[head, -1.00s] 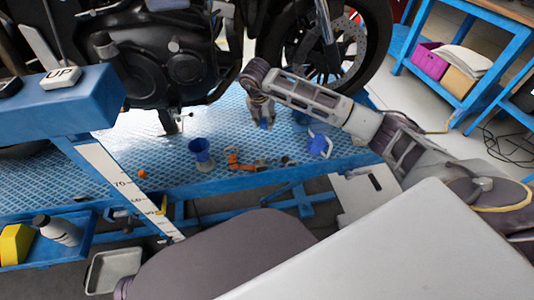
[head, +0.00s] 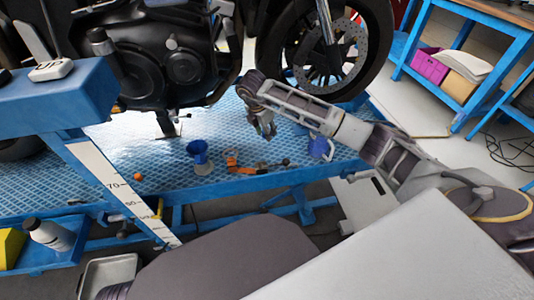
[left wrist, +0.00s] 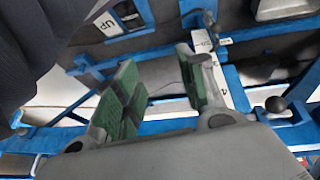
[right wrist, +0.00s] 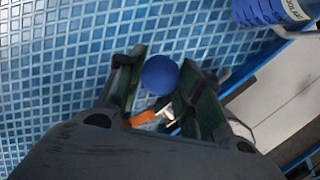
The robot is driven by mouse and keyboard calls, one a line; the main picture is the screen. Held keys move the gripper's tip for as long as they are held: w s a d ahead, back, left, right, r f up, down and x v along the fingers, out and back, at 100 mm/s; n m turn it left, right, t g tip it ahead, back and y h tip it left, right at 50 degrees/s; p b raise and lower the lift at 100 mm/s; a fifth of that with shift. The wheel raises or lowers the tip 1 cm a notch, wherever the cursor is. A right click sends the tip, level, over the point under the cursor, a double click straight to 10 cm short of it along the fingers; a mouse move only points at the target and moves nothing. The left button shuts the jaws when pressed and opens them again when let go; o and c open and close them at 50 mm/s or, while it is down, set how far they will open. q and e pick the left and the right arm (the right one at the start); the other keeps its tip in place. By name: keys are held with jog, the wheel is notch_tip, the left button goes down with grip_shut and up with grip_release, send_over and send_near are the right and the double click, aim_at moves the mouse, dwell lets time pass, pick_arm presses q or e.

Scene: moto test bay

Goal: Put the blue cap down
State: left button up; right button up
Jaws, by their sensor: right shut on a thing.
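The blue cap (right wrist: 160,75) shows as a round blue disc between the fingertips of my right gripper (right wrist: 155,92) in the right wrist view. The right gripper is shut on it, with a finger on each side. In the head view the right gripper (head: 266,130) points down over the blue lift platform (head: 150,155), behind the orange tool; its fingers hide the cap there. I cannot tell whether the cap touches the platform. My left gripper (left wrist: 165,90) is open and empty in the left wrist view, its green-padded fingers wide apart; it does not show in the head view.
The motorcycle (head: 170,65) stands behind. A small orange ball (head: 138,177) lies further left.

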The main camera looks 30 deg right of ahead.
jog(key=b, duration=0.2)
send_over(268, 153)
jog(key=f, duration=0.4)
jog(key=a+f, duration=0.1)
jog(key=f, duration=0.1)
jog(key=shift+s, duration=0.1)
pick_arm(q)
jog(key=shift+t+h, duration=0.3)
jog(key=shift+h, duration=0.1)
jog(key=f, duration=0.2)
jog(key=d+f, duration=0.1)
jog(key=f, duration=0.1)
jog(key=shift+w+d+f, duration=0.1)
jog(key=shift+w, duration=0.2)
pick_arm(e)
jog(key=shift+f, duration=0.1)
jog(key=shift+f, duration=0.1)
jog(key=shift+f, duration=0.6)
jog(key=shift+f+b, duration=0.55)
jog(key=shift+f, duration=0.4)
pick_arm(q)
jog(key=f, duration=0.2)
jog(key=shift+d+f+t, duration=0.3)
jog(key=shift+d+f, duration=0.05)
jog(key=shift+f, duration=0.05)
pick_arm(e)
jog(key=shift+f, duration=0.25)
